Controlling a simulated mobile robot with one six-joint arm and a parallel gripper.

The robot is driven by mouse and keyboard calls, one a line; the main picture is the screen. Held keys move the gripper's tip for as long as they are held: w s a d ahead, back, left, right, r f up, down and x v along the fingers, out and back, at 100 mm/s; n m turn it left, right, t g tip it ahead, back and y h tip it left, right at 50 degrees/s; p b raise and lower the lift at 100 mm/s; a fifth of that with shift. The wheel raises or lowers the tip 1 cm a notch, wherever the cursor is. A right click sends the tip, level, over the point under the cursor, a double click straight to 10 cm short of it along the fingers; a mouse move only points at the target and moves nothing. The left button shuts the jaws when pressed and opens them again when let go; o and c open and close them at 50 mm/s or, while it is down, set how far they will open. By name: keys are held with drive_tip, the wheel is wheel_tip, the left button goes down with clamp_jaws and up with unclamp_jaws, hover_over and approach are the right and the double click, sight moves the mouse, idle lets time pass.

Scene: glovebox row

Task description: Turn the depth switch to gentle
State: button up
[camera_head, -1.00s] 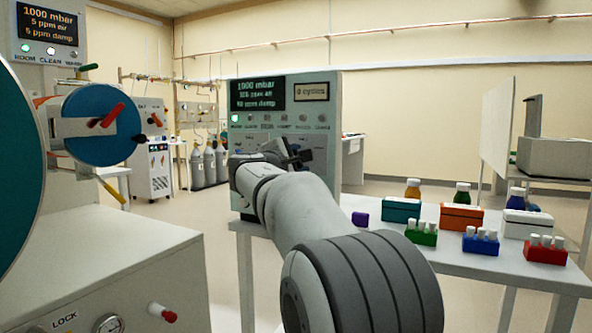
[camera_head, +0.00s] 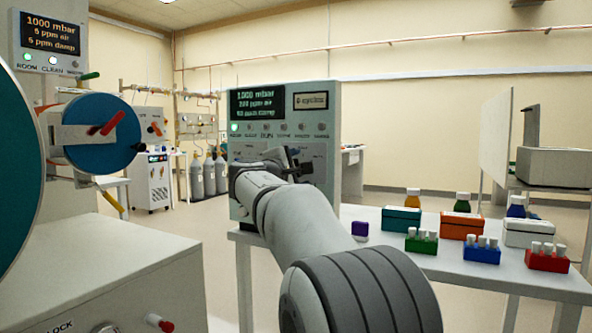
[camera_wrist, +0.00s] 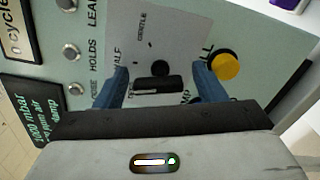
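The depth switch (camera_wrist: 150,84) is a dark bar-shaped knob on a grey plate of the pump panel (camera_wrist: 88,45). In the wrist view its bar lies roughly across the picture. The label GENTLE is above it and HALF is to its upper left; the pointer's exact setting is unclear. My gripper (camera_wrist: 160,88) is open, with one blue fingertip on each side of the knob and gaps between. Contact with the panel cannot be judged. In the head view my gripper (camera_head: 292,160) is at the front of the panel, and my arm hides the switch.
A yellow button (camera_wrist: 224,67) sits close beside the right fingertip. In the head view, a table (camera_head: 480,277) right of my arm holds boxes, bottles and vial racks. A glovebox (camera_head: 110,260) stands at left.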

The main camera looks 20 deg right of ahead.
drive_tip(key=shift+a, duration=0.1)
drive_tip(key=p+v, duration=0.1)
drive_tip(key=v, duration=0.6)
drive_tip(key=shift+s+a, duration=0.25)
